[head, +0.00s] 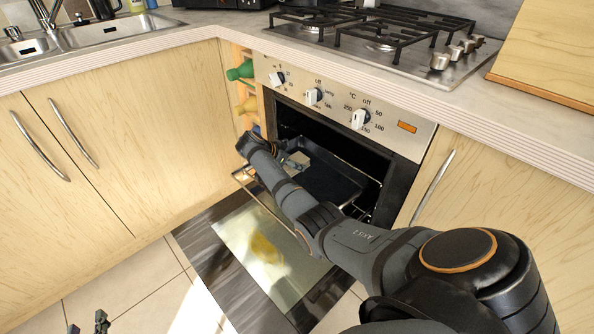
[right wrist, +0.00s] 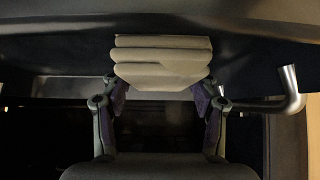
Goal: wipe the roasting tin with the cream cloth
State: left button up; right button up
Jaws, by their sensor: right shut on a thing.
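The dark roasting tin (head: 332,184) sits in the open oven on a pulled-out wire rack. My right arm reaches in from the right and covers part of it. The cream cloth (head: 297,161) shows just beyond my right forearm, over the tin. In the right wrist view my right gripper (right wrist: 162,88) is shut on the folded cream cloth (right wrist: 162,62). The cloth is close to a dark surface, and I cannot tell whether it touches. My left gripper (head: 88,323) is low at the left over the floor, its fingertips apart and empty.
The oven door (head: 265,255) is folded down, with a yellowish patch on its glass. The oven control panel (head: 340,105) and the hob (head: 375,35) are above. Cabinets (head: 85,150) flank the oven. A narrow bottle rack (head: 243,90) stands left of it.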

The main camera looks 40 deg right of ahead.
jog(key=shift+w+f+b, duration=0.3)
jog(key=shift+w+r, duration=0.2)
jog(key=shift+r, duration=0.05)
pick_arm(q)
jog(key=shift+f, duration=0.75)
pick_arm(e)
jog(key=s+p, duration=0.1)
jog(key=p, duration=0.1)
jog(key=s+p, duration=0.1)
jog(key=p, duration=0.1)
jog(key=shift+s+r, duration=0.2)
jog(key=shift+r, duration=0.05)
jog(key=shift+s+f+p, duration=0.1)
jog(key=shift+s+p, duration=0.45)
jog(key=shift+p, duration=0.35)
pick_arm(q)
notch_tip(320, 180, up, 6)
jog(key=shift+f, duration=0.15)
pick_arm(e)
jog(key=shift+s+f, duration=0.1)
jog(key=shift+f, duration=0.1)
